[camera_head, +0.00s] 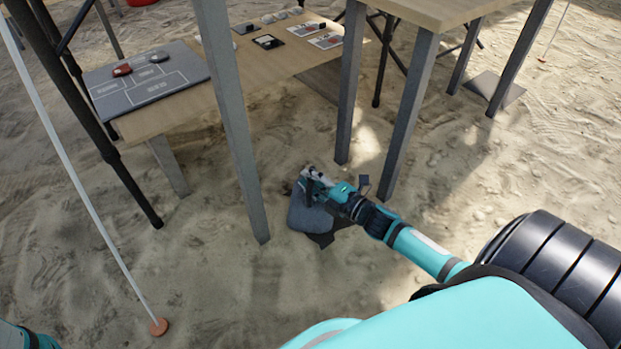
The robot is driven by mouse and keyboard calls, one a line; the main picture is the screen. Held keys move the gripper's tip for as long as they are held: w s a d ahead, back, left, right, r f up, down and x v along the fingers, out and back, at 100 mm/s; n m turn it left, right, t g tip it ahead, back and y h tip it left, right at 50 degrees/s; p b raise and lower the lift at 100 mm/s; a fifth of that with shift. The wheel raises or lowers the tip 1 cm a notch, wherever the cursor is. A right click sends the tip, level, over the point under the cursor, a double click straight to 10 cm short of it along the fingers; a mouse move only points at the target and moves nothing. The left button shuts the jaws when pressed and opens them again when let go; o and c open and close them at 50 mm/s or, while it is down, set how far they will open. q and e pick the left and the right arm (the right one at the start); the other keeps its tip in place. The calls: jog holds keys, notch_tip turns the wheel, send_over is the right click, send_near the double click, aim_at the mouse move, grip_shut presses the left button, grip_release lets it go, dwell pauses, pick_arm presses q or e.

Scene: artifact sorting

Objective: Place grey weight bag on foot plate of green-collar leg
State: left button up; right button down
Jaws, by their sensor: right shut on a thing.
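A grey weight bag (307,214) is near the sandy ground in the middle of the view, between the table legs. My right gripper (310,182) is at the bag's top edge and is shut on it. A dark flat patch (322,239) shows under and beside the bag; I cannot tell whether it is shadow or a plate. A dark foot plate (494,88) lies under a leg at the upper right. I see no green collar on any leg. My left gripper is not in view.
A wooden table (190,110) with a grey mat (150,78) and small objects stands at upper left. Grey metal legs (232,120) (409,115) rise on both sides of the bag. A white pole with an orange base (158,327) stands at lower left. Open sand lies below.

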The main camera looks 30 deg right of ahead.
jog(key=shift+w+r, duration=0.1)
jog(key=shift+r, duration=0.15)
jog(key=c, duration=1.7)
grip_release()
jog(key=shift+f, duration=0.35)
jog(key=o, duration=0.4)
jog(key=shift+a, duration=0.1)
jog(key=shift+c, duration=0.2)
jog(key=shift+s+r+p, duration=0.1)
jog(key=shift+s+p, duration=0.2)
jog(key=shift+s, duration=0.1)
jog(key=f+p+v, duration=0.1)
jog(key=p+v, duration=0.4)
jog(key=v, duration=0.6)
jog(key=shift+s+r, duration=0.2)
jog(key=shift+r, duration=0.2)
